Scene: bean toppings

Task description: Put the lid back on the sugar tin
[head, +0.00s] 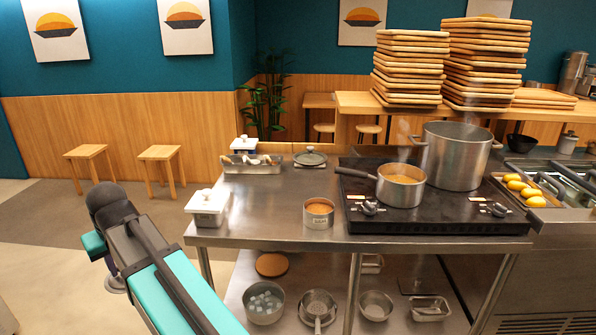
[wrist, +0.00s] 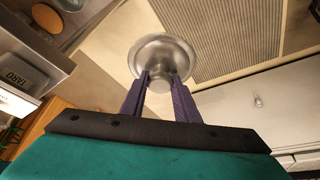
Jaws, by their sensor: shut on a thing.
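The open round metal tin (head: 319,216) stands uncovered on the steel counter, left of the stove, with brown contents showing. Its small front label is too small to read surely. In the wrist view my gripper (wrist: 160,84) is shut on a round silvery metal lid (wrist: 176,47). The purple fingers hold it by its central knob, with the disc beyond the fingertips. In the head view my arm is at the lower left, off the counter's left end. The fingers are not clear there, so the lid is well apart from the tin.
A white lidded container (head: 207,205) stands at the counter's left front corner. The stove (head: 430,217) carries a steaming saucepan (head: 401,185) and a large pot (head: 455,155). Counter around the tin is clear.

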